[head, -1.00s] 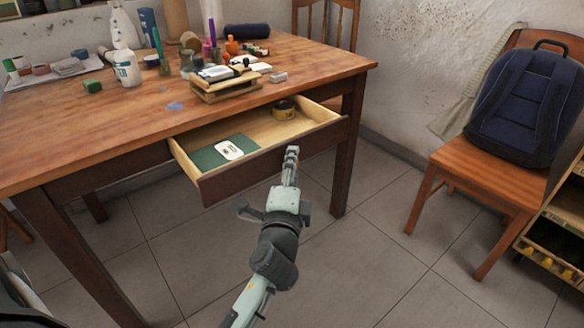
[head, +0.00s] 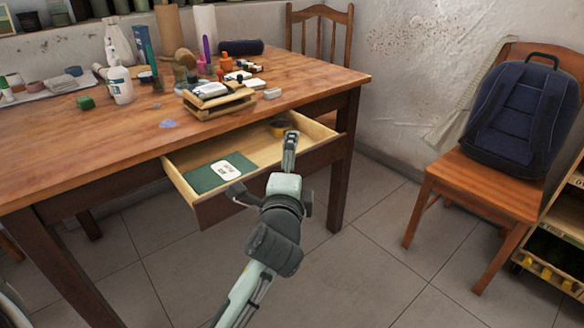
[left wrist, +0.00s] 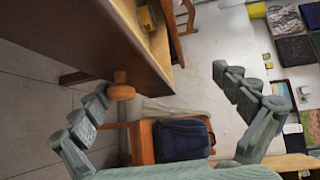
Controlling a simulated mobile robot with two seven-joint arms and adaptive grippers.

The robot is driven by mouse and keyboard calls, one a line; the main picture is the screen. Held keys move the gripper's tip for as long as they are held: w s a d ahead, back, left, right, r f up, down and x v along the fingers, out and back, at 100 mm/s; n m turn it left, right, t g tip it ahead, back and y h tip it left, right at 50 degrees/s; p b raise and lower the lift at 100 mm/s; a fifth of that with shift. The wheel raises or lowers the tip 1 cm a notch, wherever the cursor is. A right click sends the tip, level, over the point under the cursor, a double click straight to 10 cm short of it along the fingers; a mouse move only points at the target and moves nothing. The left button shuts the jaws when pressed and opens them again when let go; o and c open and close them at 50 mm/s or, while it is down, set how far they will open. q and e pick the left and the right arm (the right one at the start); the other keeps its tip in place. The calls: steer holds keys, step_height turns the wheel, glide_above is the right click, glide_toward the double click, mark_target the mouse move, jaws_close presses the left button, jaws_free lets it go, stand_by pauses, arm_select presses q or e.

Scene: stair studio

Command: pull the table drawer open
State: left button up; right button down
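The wooden table (head: 110,125) has its drawer (head: 238,200) pulled well out, the pale inside showing. In the left wrist view the left gripper (left wrist: 165,82) is open and empty. A round orange-brown knob (left wrist: 122,92) shows near one fingertip, apart from the other finger. In the head view the gripper hides the knob. My right gripper is out of view.
Bottles, paint pots and a small wooden rack (head: 220,103) stand on the table top. A chair (head: 470,190) with a dark blue backpack (head: 525,110) stands at the right, beside a shelf (head: 560,250). The tiled floor in front of the drawer is clear.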

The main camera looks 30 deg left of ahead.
arm_select(q)
steer(key=shift+s+a+r, duration=0.1)
steer(key=shift+a+r, duration=0.05)
steer(key=shift+r, duration=0.6)
steer(key=shift+c, duration=0.7)
steer(key=shift+s+d+f, duration=0.2)
steer(key=shift+s+d, duration=0.2)
steer(key=shift+s, duration=0.2)
steer(key=c, duration=0.3)
steer(key=shift+v, duration=1.55)
steer(key=shift+c, duration=0.8)
steer(key=shift+s+d, duration=0.1)
steer(key=shift+s, duration=0.3)
steer(key=shift+c, duration=0.6)
steer(key=s, duration=0.1)
steer(key=s+d, duration=0.1)
steer(key=s, duration=0.1)
steer(key=shift+s+d+f+b, duration=0.3)
steer(key=shift+d+f+b, duration=0.05)
steer(key=shift+b, duration=0.05)
